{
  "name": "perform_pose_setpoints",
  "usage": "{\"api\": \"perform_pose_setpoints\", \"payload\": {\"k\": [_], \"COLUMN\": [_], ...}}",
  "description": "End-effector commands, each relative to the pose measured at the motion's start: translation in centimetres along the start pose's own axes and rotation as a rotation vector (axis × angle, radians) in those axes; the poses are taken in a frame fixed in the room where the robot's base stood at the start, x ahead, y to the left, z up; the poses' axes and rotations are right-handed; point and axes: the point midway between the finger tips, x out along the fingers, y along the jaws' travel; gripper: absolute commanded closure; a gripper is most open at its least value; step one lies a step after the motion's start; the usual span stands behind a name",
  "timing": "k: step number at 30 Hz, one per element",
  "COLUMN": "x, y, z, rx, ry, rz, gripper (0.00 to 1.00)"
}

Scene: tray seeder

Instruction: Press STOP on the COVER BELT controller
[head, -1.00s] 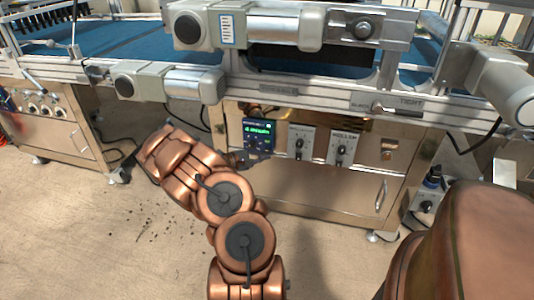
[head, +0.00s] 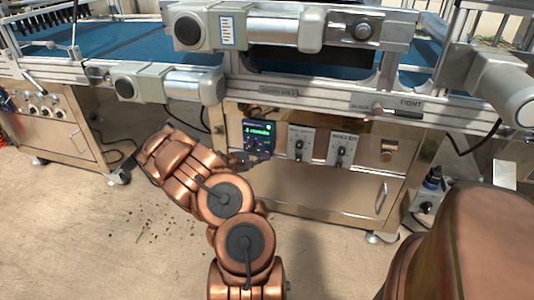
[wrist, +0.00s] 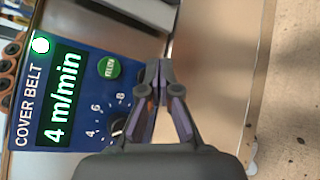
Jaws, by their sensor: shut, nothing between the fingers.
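The COVER BELT controller (wrist: 32,112) fills the left of the wrist view, turned sideways. It is blue, with a lit display (wrist: 61,98) reading 4 m/min, a lit round lamp (wrist: 41,45), a green RUN button (wrist: 109,68) and a dial (wrist: 118,127) partly hidden by my gripper. I cannot see a STOP button; my gripper may cover it. My gripper (wrist: 161,70) is shut and empty, its tips at the controller's edge beside the RUN button. Contact cannot be told. In the head view the controller (head: 259,130) is on the cabinet front, with my gripper (head: 262,159) at its lower part.
Two grey dial panels (head: 300,143) and (head: 342,150) sit right of the controller on the steel cabinet (head: 320,190). Motors (head: 245,28) and a rail jut out above. The floor in front is open.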

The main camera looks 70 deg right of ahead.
Motion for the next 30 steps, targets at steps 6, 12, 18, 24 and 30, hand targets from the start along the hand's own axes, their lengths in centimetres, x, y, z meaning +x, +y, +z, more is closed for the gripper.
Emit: {"api": "perform_pose_setpoints", "payload": {"k": [6, 12, 18, 24, 30], "x": [0.0, 0.11, 0.49, 0.56, 0.58], "y": [0.0, -0.01, 0.22, 0.46, 0.45], "z": [0.0, -0.1, -0.47, -0.47, -0.46], "rx": [0.0, 0.001, 0.0, 0.0, 0.0], "ry": [0.0, 0.0, 0.0, 0.0, 0.0], "rz": [0.0, 0.0, 0.0, 0.001, 0.0], "gripper": [1.0, 1.0, 1.0, 1.0, 1.0]}}
